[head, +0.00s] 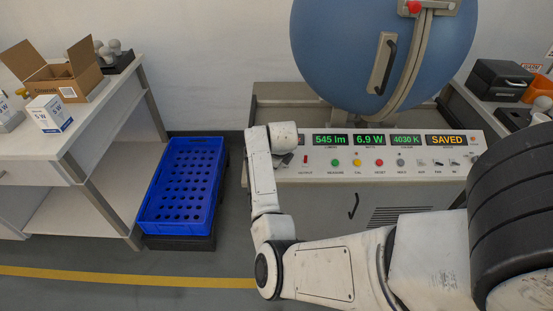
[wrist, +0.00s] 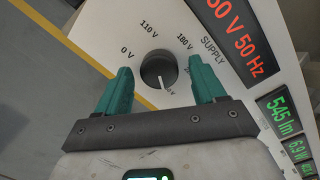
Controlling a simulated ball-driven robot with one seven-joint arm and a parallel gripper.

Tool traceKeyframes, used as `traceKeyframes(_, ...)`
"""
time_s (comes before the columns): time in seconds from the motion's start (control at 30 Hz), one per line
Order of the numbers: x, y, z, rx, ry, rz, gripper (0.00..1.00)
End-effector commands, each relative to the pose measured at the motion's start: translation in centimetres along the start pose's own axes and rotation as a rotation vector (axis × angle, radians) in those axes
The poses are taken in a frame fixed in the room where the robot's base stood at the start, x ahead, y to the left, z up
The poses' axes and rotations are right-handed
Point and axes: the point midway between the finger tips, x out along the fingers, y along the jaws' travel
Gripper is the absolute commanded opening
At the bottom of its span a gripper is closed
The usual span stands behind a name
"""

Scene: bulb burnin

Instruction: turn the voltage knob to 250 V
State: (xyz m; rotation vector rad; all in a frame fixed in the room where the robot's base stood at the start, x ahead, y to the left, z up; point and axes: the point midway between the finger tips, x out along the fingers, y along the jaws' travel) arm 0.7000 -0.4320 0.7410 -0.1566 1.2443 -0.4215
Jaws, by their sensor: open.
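The voltage knob (wrist: 157,66) is round and black on the white supply panel, in the wrist view. Its dial labels read 0 V, 110 V and 180 V; further labels at the right and below are partly hidden or too small to read. A white pointer mark on the knob faces down toward my gripper body. My gripper (wrist: 160,71) is open, with one green finger on each side of the knob and visible gaps to it. The red supply display (wrist: 232,33) shows "60 V 50 Hz", its start cut off. In the head view my arm hides the knob.
The console (head: 325,172) has lit displays reading 545 lm, 6.9 W, 4030 K and SAVED, above coloured buttons. A blue sphere (head: 345,50) stands behind it. A blue crate (head: 150,215) sits on the floor at left, beside a white table (head: 110,105) with boxes.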

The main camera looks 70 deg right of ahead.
Motion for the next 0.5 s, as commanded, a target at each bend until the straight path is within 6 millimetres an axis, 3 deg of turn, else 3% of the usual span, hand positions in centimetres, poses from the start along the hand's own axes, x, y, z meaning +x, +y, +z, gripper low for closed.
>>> traceKeyframes(0.17,-1.2,0.0,0.1,-0.001,-0.001,-0.001,0.69)
traceKeyframes(0.5,-7.3,0.0,0.1,-0.001,-0.003,-0.003,0.69)
